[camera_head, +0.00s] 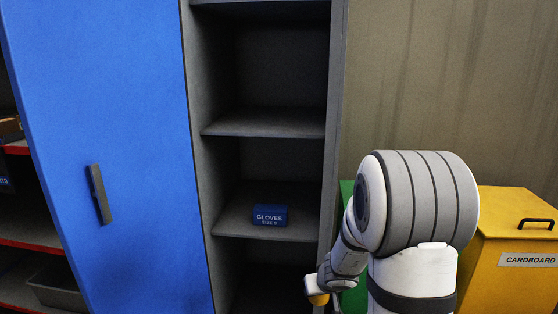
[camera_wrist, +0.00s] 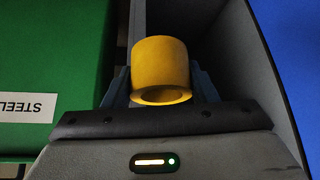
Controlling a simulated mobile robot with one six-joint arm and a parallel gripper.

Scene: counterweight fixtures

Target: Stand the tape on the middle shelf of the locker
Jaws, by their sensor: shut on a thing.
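The tape is a yellow ring (camera_wrist: 160,62). It shows in the wrist view between the fingers of my gripper (camera_wrist: 162,85), which is shut on it. In the head view the tape (camera_head: 319,299) is a small yellow patch under my gripper (camera_head: 313,286), low in front of the locker's right side. The locker (camera_head: 198,150) is dark grey inside and open. Its upper visible shelf (camera_head: 265,125) looks empty. The shelf below it (camera_head: 235,222) holds a blue box marked GLOVES (camera_head: 269,215). The locker's bottom is out of view.
The locker's blue door (camera_head: 110,130) with a dark handle stands at the left. A yellow CARDBOARD bin (camera_head: 515,240) is at the right. A green bin (camera_wrist: 50,50) marked STEEL is close beside my gripper in the wrist view. Red-edged shelving (camera_head: 35,244) is at far left.

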